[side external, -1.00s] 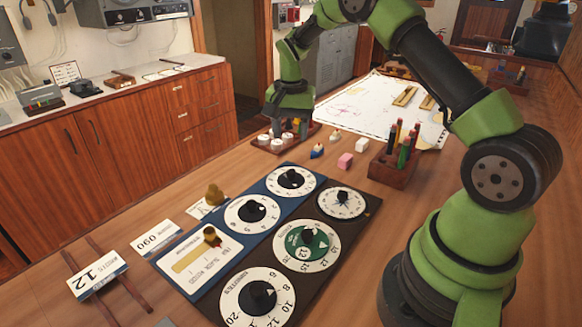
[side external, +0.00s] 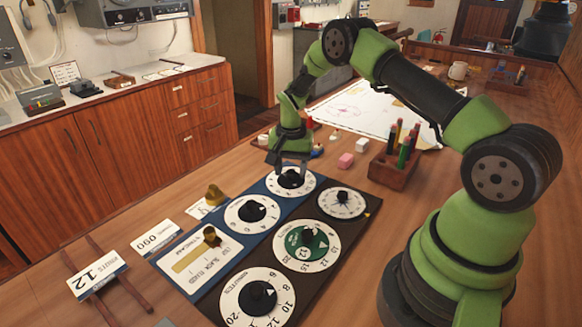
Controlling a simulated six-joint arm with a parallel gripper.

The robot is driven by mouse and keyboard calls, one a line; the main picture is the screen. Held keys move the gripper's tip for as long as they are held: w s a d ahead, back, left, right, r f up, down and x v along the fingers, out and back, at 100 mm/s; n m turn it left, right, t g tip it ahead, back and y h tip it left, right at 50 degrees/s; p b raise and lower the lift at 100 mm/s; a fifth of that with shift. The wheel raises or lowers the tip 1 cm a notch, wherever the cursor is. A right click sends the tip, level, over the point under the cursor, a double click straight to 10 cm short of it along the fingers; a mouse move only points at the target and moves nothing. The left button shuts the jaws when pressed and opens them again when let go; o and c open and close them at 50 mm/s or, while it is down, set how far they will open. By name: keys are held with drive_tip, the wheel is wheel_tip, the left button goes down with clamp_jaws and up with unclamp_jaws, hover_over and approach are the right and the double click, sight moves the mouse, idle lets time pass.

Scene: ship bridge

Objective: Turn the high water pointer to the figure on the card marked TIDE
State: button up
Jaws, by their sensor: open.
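A blue panel (side external: 272,183) carries two white dials with black pointer knobs and a slider plate. My gripper (side external: 291,172) is open, pointing down at the far white dial (side external: 304,189), its fingertips at or just above the black knob (side external: 291,181); contact cannot be told. The second white dial (side external: 238,214) has its black knob (side external: 252,211) uncovered. The dial names are too small to read, so which is high water cannot be told.
A dark panel beside the blue one holds a compass-like dial (side external: 341,203), a green-centred dial (side external: 306,246) and a large dial (side external: 257,297). Cards 090 (side external: 158,238) and 12 (side external: 97,272) stand left. A pencil block (side external: 391,167) and pink block (side external: 345,160) lie behind.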

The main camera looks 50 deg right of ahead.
sight(291, 171)
drive_tip(key=c, duration=0.9)
drive_tip(key=shift+c, duration=0.2)
drive_tip(key=shift+n, duration=0.3)
drive_tip(key=shift+n, duration=2.6)
drive_tip(key=o, duration=0.9)
drive_tip(key=shift+o, duration=0.2)
drive_tip(key=shift+r, duration=0.1)
wheel_tip(291, 171, up, 10)
